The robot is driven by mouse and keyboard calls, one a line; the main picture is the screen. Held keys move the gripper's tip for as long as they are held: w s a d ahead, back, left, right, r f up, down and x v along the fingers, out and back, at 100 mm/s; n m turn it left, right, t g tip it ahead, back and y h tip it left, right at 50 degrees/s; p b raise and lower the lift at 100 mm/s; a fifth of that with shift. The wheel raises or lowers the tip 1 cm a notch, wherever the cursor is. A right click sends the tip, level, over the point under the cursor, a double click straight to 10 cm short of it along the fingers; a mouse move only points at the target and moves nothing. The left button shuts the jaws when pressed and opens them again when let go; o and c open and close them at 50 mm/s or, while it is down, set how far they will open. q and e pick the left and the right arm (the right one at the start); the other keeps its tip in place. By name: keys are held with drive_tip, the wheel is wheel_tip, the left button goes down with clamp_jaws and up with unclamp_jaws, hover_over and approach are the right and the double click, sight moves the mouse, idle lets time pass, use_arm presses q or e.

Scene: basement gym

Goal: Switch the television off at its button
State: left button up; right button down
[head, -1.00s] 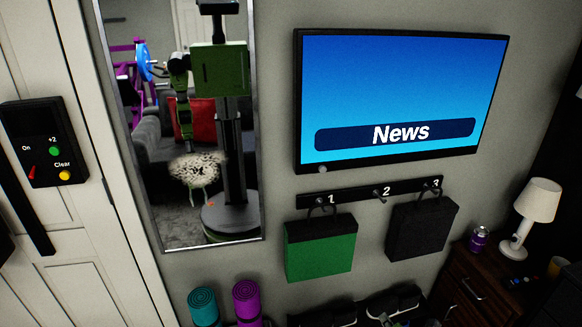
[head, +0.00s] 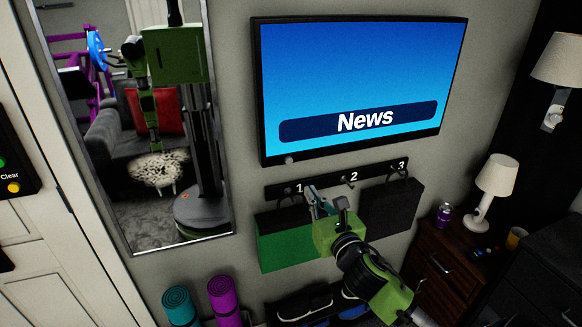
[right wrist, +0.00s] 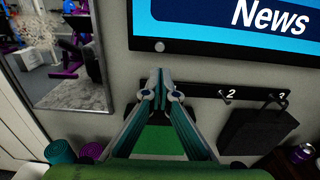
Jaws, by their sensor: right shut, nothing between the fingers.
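The television (head: 358,85) hangs on the wall. Its screen is lit blue with the word "News"; it also shows in the right wrist view (right wrist: 190,38). A small round grey button (head: 289,160) sits at its lower left edge and shows in the right wrist view (right wrist: 159,46). My right gripper (head: 312,190) is shut and empty, in front of the hook rail. In the right wrist view its fingertips (right wrist: 158,74) appear just below the button, apart from it in the picture. My left gripper is not in view.
A hook rail (head: 325,181) below the television holds a green bag (head: 283,247) and a black bag (head: 388,213). A tall mirror (head: 222,190) stands left. At right are a brown cabinet (head: 436,263), a purple can (head: 444,214) and a white lamp (head: 496,175).

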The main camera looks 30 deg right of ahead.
drive_tip(key=p, duration=0.4)
approach(289, 162)
drive_tip(key=x, duration=0.5)
drive_tip(key=shift+d+r, duration=0.15)
drive_tip(key=shift+x, duration=0.9)
drive_tip(key=shift+w, duration=0.1)
